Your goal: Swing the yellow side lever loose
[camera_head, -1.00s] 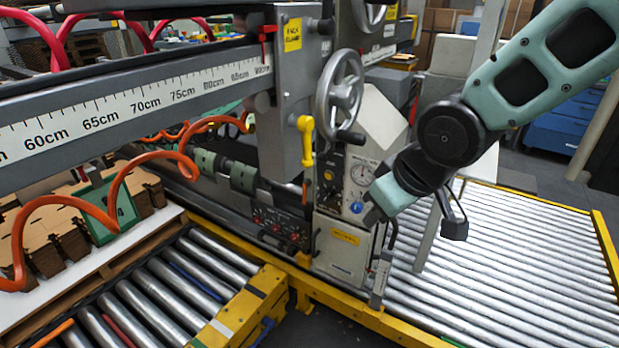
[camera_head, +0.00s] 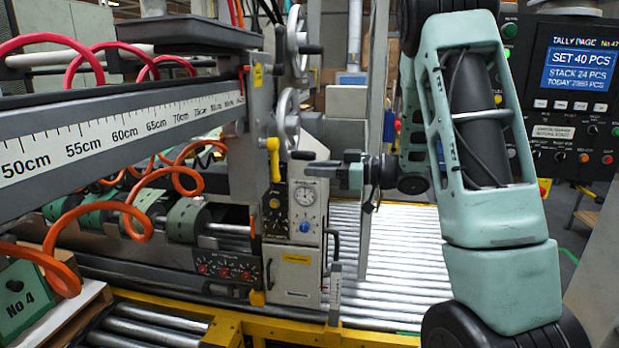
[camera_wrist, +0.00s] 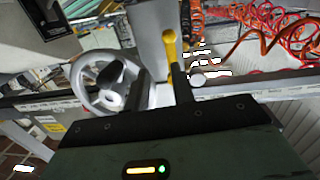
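The yellow side lever (camera_head: 273,160) hangs nearly upright on the side of the grey machine column, its rounded end at the top. In the wrist view the lever (camera_wrist: 170,45) stands just beyond the fingers, near the right one. My gripper (camera_head: 312,170) points left toward the lever in the head view, a short way to its right and apart from it. In the wrist view my gripper (camera_wrist: 159,78) shows two dark fingers with an empty gap between them. I cannot tell the exact distance to the lever.
A handwheel (camera_head: 288,124) with a black knob sits close above and beside the lever; it also shows in the wrist view (camera_wrist: 92,86). A gauge panel (camera_head: 305,205) is below. Orange coiled hoses (camera_head: 135,215) hang left. A roller conveyor (camera_head: 400,250) lies right.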

